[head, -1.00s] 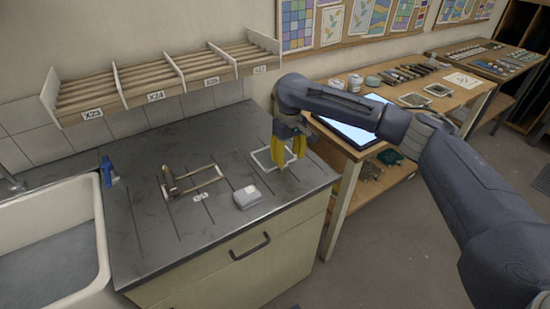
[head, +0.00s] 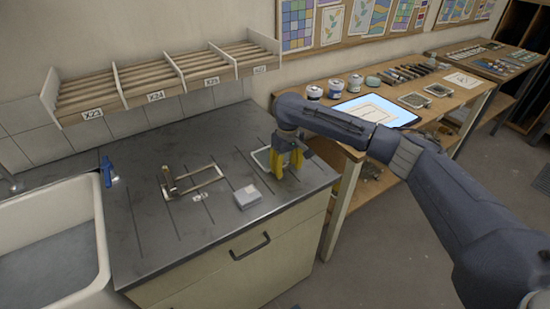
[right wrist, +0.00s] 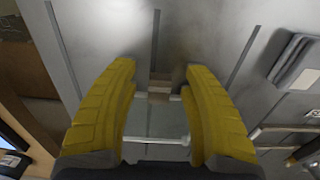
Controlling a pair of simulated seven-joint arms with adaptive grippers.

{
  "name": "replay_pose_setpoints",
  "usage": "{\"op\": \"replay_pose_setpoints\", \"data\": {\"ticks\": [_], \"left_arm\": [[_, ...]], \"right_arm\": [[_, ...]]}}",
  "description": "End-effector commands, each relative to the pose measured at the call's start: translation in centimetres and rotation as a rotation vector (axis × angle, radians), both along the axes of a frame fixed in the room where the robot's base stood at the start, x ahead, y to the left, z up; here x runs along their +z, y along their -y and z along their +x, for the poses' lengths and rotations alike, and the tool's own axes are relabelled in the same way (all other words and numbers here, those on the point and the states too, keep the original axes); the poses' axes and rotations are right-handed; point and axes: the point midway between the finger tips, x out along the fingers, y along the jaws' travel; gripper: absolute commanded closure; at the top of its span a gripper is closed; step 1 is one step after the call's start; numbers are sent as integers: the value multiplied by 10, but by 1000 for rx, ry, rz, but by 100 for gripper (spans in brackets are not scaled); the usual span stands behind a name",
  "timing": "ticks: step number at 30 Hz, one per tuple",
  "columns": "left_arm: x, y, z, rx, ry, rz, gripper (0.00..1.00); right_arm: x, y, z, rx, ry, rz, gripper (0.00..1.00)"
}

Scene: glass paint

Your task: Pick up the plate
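A flat, clear plate with a pale edge (head: 259,157) lies on the grey worktop, near its right end. My right gripper (head: 287,176) is above the worktop at the plate, pointing down, and its yellow fingers hide part of it. In the right wrist view the fingers (right wrist: 158,78) are spread apart. The plate's pale edge (right wrist: 150,140) runs across between them, and a small brownish block shows near the fingertips. I cannot tell whether the fingers touch the plate. My left gripper is not in view.
A grey and white box (head: 247,197) and a wooden frame with a hammer-like tool (head: 192,182) lie left of the gripper. A sink (head: 50,235) is at the far left. A slotted rack (head: 165,78) hangs above. A wooden bench (head: 455,105) with jars stands right.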

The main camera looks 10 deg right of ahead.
Motion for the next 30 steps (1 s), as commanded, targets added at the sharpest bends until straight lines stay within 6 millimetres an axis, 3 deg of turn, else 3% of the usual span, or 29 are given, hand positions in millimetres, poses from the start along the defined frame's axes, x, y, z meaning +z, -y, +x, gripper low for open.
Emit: {"op": "replay_pose_setpoints", "data": {"ticks": [1, 12, 30], "left_arm": [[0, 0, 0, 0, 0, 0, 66], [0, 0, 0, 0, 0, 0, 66], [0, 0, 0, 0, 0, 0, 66]], "right_arm": [[0, 0, 0, 0, 0, 0, 60], [0, 0, 0, 0, 0, 0, 100], [9, 0, 1, 1, 1, -1, 100]]}}
